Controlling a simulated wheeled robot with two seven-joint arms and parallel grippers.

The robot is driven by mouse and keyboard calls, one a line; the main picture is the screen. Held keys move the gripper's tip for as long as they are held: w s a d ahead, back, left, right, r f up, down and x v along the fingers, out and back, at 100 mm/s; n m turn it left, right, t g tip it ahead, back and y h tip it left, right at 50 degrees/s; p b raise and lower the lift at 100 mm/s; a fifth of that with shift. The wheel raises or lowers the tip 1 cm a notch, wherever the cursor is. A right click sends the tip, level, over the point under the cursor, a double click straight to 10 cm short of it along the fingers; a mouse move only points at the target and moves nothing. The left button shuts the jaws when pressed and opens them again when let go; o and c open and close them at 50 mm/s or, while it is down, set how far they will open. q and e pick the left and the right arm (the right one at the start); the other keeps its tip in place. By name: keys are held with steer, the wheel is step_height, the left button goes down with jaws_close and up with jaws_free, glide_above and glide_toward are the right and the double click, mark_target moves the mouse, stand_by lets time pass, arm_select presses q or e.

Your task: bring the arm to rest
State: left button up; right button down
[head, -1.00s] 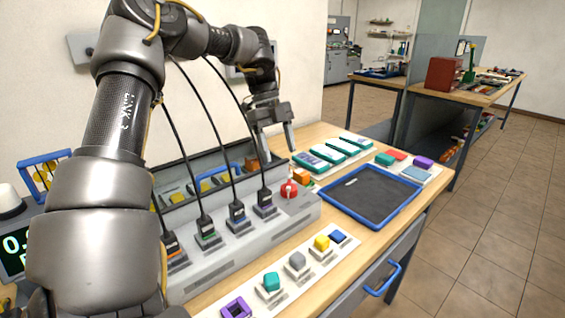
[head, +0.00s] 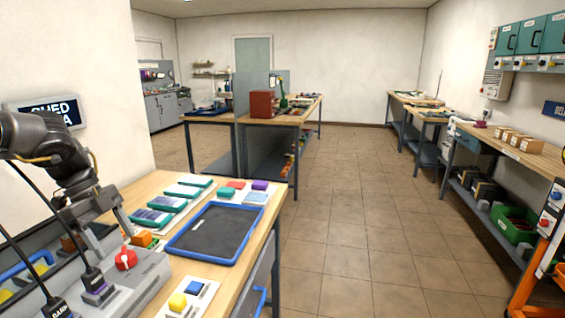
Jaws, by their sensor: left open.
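My left arm comes in from the left edge of the head view. Its gripper (head: 110,231) is open and empty, pointing down over the back of the grey panel with the plugged-in black leads. A red knob (head: 126,259) on the grey panel (head: 145,280) is just below and to the right of the fingers. An orange block (head: 142,239) lies close to the right of the fingers. I cannot tell whether the fingers touch anything. My right gripper does not show.
A blue-rimmed tray (head: 172,247) lies on the wooden bench, with teal-and-white packs (head: 158,203) behind it. A white strip with yellow and blue blocks (head: 178,302) is at the front. Open tiled floor (head: 350,220) lies right of the bench, up to a right-hand workbench (head: 520,158).

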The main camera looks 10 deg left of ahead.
mark_target(122, 250)
arm_select(q)
steer(key=shift+x, duration=1.25)
steer(key=shift+d+f, duration=0.25)
steer(key=shift+f, duration=0.4)
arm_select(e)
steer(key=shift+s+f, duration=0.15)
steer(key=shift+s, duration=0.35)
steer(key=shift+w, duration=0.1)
